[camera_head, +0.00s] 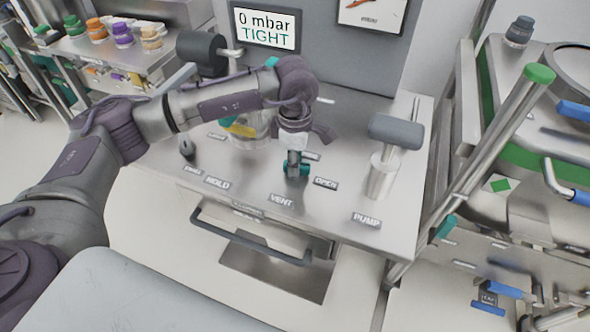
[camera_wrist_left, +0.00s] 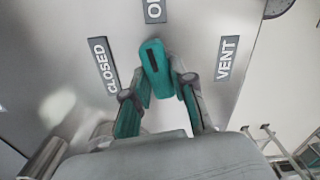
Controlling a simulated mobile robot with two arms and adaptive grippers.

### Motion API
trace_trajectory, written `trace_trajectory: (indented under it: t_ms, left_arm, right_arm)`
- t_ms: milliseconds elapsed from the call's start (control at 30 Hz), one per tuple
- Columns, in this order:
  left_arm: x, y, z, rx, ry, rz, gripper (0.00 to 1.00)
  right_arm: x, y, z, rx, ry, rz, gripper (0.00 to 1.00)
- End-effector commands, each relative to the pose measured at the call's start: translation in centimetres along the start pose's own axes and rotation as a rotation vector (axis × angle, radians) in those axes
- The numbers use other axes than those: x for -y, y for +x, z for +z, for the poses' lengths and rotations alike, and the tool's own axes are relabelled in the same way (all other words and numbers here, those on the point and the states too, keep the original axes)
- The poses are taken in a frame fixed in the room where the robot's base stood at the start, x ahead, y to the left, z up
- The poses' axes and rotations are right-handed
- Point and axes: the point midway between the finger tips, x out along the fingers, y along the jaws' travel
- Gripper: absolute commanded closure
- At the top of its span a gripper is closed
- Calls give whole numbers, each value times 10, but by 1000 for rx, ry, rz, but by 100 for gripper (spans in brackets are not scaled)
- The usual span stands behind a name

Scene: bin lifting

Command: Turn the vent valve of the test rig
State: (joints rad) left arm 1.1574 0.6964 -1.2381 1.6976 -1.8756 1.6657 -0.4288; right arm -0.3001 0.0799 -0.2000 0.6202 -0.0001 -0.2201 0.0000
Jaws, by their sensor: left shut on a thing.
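The vent valve has a teal handle (camera_wrist_left: 156,75) with a dark slot, seen close in the left wrist view. The slotted end points roughly toward the partly cut-off label beginning with O (camera_wrist_left: 154,10). The CLOSED label (camera_wrist_left: 103,65) is to its left and the VENT label (camera_wrist_left: 227,58) to its right. My left gripper (camera_head: 297,169) points down at the valve in the head view and is shut on the handle, one finger on each side. It hides most of the valve there. The test rig (camera_head: 240,185) is a grey metal bench. My right gripper is not in view.
A screen (camera_head: 265,29) reads "0 mbar TIGHT". The pump lever (camera_head: 397,131) stands right of my gripper, and a glass vessel (camera_head: 248,130) is close behind my left arm. A bar handle (camera_head: 250,236) runs along the rig's front. Another metal machine (camera_head: 540,130) stands at right.

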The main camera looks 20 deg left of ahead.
Motion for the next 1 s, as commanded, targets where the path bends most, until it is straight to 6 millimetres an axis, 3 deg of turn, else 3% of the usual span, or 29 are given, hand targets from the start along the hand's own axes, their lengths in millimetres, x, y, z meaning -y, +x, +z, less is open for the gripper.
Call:
trace_trajectory:
  t_ms: [33,300,967,1000]
  left_arm:
    - [-2,3,0,3,32,5,100]
    - [-1,0,0,3,167,5,100]
    - [-1,-2,0,2,225,4,100]
    - [-1,-2,0,2,225,4,72]
  right_arm:
    - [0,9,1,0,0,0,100]
    - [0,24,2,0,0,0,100]
    - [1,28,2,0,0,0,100]
    - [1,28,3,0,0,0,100]
